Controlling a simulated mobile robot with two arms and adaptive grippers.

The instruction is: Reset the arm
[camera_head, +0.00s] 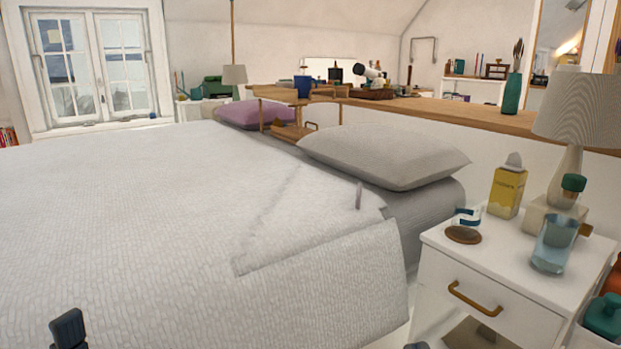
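A dark part of my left arm, seemingly the gripper (68,328), shows at the bottom left edge, in front of the bed. Its fingers cannot be made out, so I cannot tell whether it is open or shut. A small dark sliver (417,346) at the bottom edge, between bed and nightstand, may be the tip of my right arm. The rest of that arm is out of frame. I see nothing held in either gripper.
A large bed (130,230) fills the left and middle. A white nightstand (490,259) stands at the right, bearing a lamp (583,112), yellow box (508,191), blue glass (553,244) and brown disc (463,235). A wooden ledge (440,109) runs behind.

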